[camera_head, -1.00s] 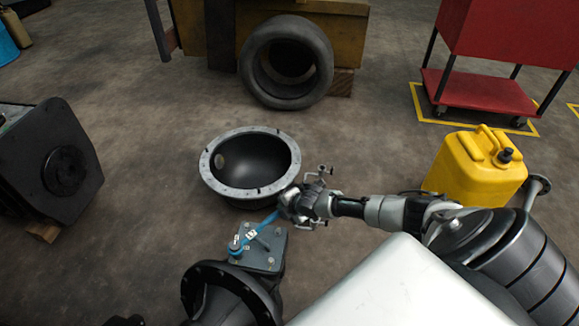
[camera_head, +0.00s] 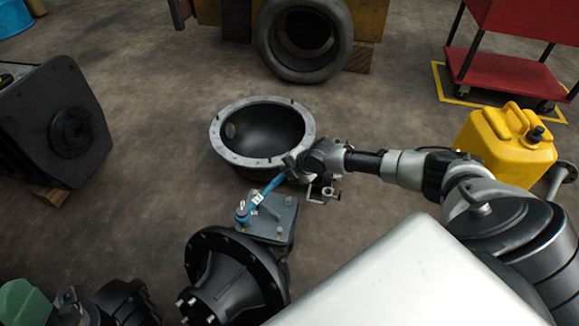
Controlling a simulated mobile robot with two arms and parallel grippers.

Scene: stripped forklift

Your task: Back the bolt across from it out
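A grey square cover plate (camera_head: 265,228) with bolts at its corners sits on the black axle housing (camera_head: 235,275). Another bolt (camera_head: 288,201) shows at the far-right corner. My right gripper (camera_head: 293,164) is shut on the wrench's upper end, beside the bowl. My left gripper is not identifiable in view.
A black bowl-shaped housing (camera_head: 221,149) with a grey rim stands just behind the plate. A yellow jerrycan (camera_head: 505,145) and red cart (camera_head: 505,75) are at right, a tyre (camera_head: 345,45) behind. A black block (camera_head: 35,125) is at left. Floor between is clear.

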